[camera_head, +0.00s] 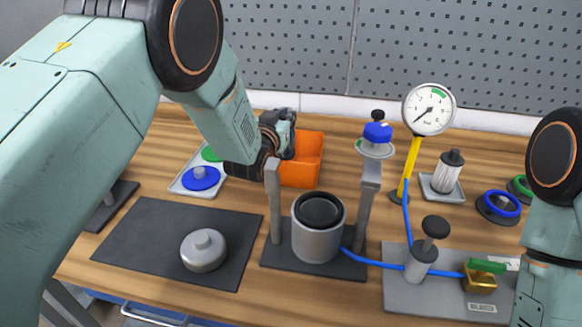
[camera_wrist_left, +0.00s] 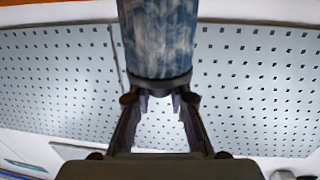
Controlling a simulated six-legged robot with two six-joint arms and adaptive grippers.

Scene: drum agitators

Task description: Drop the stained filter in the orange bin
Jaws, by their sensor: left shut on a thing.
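The stained filter (camera_wrist_left: 158,38) is a blue-grey, blotchy cylinder with a dark end ring, seen large in the left wrist view. My left gripper (camera_wrist_left: 160,98) is shut on it at the ring end. In the head view my left gripper (camera_head: 278,138) is at the back left edge of the orange bin (camera_head: 304,165), above the table. The gripper and wrist cover part of the bin, so its inside shows only partly. I cannot tell whether the filter is over the opening. My right arm shows at the right edge; its gripper is out of frame.
A grey canister (camera_head: 318,240) between two posts stands in front of the bin. A round metal lid (camera_head: 203,251) lies on a dark mat (camera_head: 140,237). A white filter (camera_head: 447,175), a gauge (camera_head: 429,109) and a hose-linked pump (camera_head: 421,262) are right. A perforated wall stands behind.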

